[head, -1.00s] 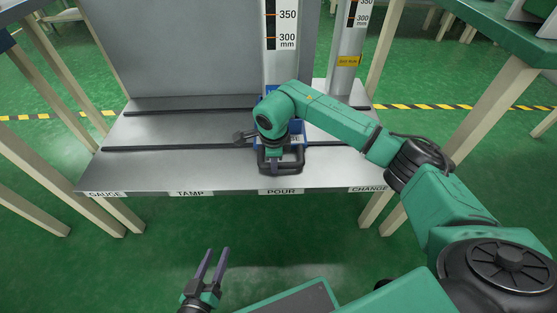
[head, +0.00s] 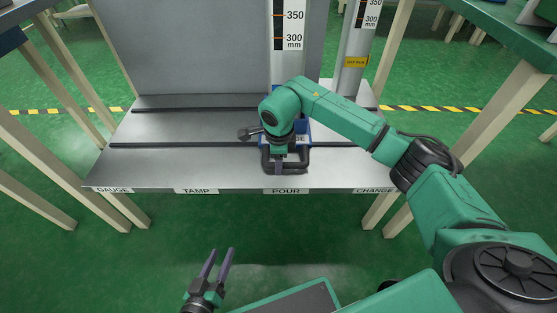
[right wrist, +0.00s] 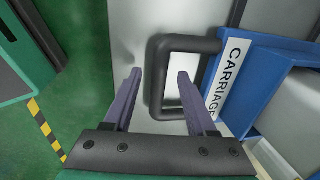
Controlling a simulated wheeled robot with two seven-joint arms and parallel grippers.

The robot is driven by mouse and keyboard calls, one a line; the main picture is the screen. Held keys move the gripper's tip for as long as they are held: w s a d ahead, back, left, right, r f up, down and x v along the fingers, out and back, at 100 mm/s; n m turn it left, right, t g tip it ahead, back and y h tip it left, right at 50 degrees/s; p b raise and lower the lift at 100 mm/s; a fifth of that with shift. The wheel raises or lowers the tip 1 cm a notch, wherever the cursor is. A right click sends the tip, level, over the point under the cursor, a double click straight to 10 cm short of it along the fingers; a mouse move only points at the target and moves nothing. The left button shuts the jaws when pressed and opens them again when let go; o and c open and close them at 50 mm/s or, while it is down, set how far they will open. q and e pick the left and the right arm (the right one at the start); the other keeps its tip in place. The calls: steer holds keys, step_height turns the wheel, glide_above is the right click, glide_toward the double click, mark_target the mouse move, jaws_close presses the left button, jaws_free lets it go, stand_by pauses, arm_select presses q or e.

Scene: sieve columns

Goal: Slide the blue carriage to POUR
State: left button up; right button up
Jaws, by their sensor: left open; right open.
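The blue carriage (head: 303,130) stands on the grey bench above the POUR label (head: 286,191), partly hidden by my right arm. Its black loop handle (head: 298,165) points toward the bench's front edge and lines up with that label. The right wrist view shows the handle (right wrist: 157,85) and the blue carriage (right wrist: 228,85) with its CARRIAGE label. My right gripper (right wrist: 160,73) is open, its purple fingers on either side of the handle's front bar; I cannot tell whether they touch it. My left gripper (head: 219,263) is open and empty, in front of the bench.
The bench (head: 150,165) has dark rails (head: 180,145) running across it and labels GAUGE (head: 112,190), TAMP (head: 196,191) and CHANGE (head: 374,190). A scaled column (head: 287,60) rises behind the carriage; another with a yellow tag (head: 355,62) stands right. Bench left is clear.

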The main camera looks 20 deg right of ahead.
arm_select(q)
steer(key=shift+m+g, duration=0.3)
steer(key=shift+g, duration=0.3)
step_height(320, 180, up, 5)
steer(key=p, duration=0.4)
steer(key=shift+s, duration=0.15)
arm_select(e)
step_height(320, 180, up, 13)
steer(key=s, duration=0.2)
steer(key=shift+s+a, duration=0.2)
steer(key=shift+a, duration=0.2)
